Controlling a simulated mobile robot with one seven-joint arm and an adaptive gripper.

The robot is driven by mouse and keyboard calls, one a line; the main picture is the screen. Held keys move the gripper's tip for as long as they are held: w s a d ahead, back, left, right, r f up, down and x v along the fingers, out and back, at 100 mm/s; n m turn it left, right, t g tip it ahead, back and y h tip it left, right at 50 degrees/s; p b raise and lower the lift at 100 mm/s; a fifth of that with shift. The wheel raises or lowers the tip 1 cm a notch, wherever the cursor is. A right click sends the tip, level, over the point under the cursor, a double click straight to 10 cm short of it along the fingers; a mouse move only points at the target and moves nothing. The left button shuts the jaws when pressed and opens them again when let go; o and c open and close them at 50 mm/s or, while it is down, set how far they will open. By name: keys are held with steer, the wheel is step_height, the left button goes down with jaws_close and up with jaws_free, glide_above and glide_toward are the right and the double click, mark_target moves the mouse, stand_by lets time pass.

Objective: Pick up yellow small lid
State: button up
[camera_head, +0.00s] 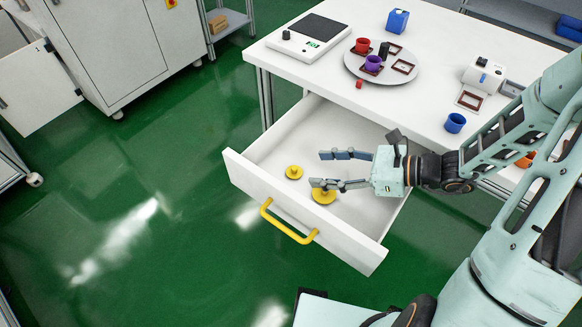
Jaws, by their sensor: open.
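A small yellow lid (294,172) lies on the floor of the open white drawer (260,182), toward its left side. A larger yellow lid (323,196) lies to its right and nearer the drawer front, partly hidden by a finger of my gripper. My gripper (318,169) is open and empty over the drawer, its fingers pointing left. The small lid is just left of the fingertips, apart from them in the picture. How high the gripper is above the lids I cannot tell.
The drawer's yellow handle (288,222) is on its front panel. The white table (430,98) above holds a scale (310,38), a round tray (352,67) with red and purple cups, a blue cup (455,123) and a blue container (397,20). Green floor is clear at left.

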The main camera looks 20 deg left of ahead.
mark_target(297, 169)
steer(key=x, duration=0.2)
steer(key=b+x, duration=0.1)
steer(key=x, duration=0.1)
steer(key=f+x, duration=0.1)
steer(key=x, duration=0.1)
steer(key=shift+w+d+f+b, duration=0.1)
steer(key=shift+w+f+b, duration=0.1)
steer(key=shift+b, duration=0.15)
steer(key=shift+a+f, duration=0.1)
steer(key=shift+a, duration=0.25)
steer(key=shift+w, duration=0.1)
steer(key=c, duration=0.8)
